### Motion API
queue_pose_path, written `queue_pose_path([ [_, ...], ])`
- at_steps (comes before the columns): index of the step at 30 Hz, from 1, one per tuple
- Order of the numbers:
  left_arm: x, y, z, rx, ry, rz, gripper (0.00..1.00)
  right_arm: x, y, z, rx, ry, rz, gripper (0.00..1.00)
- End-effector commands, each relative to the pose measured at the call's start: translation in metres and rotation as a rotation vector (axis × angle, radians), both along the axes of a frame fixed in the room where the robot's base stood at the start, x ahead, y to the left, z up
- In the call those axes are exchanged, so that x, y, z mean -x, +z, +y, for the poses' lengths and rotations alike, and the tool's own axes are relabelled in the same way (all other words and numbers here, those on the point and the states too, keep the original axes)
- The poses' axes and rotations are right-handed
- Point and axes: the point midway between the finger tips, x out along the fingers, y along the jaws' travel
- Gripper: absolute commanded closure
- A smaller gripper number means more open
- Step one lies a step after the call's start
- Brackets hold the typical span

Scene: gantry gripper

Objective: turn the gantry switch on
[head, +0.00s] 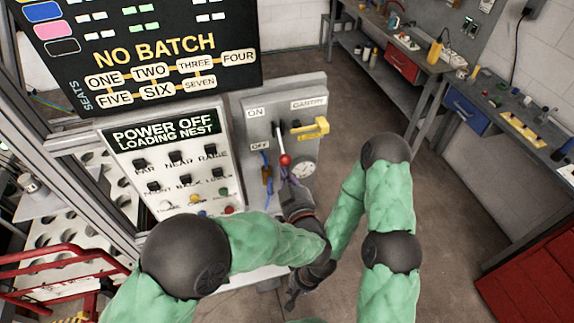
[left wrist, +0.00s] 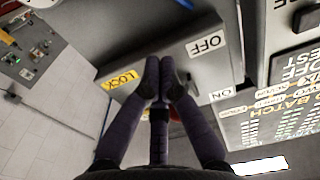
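The gantry switch is a grey box (head: 254,126) with ON and OFF labels and a lever ending in a red knob (head: 285,159). The lever slants downward in the head view, with its knob below the level of the OFF label. My left gripper (head: 286,174) is just below the knob, very close to it; contact cannot be told. In the left wrist view its fingertips (left wrist: 159,72) come together in front of the box, with a bit of red partly hidden behind the fingers. My right gripper (head: 292,299) hangs lower, away from the switch, its fingers unclear.
A panel reading POWER OFF (head: 163,133) with several switches stands left. A batch board (head: 150,50) is above. Workbenches (head: 485,120) stand right; floor between is clear.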

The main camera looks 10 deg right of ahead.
Motion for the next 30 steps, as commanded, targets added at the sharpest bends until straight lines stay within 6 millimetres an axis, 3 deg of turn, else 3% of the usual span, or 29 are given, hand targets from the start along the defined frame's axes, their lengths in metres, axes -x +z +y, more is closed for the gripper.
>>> queue_pose_path([
  [17, 0.000, 0.001, 0.000, 0.000, 0.000, 0.000, 1.00, 0.000, 0.001, 0.000, 0.000, 0.000, 0.000, 1.00],
  [30, 0.000, 0.025, 0.000, 0.002, 0.000, -0.001, 1.00, 0.000, 0.017, 0.000, 0.000, 0.000, 0.000, 1.00],
])
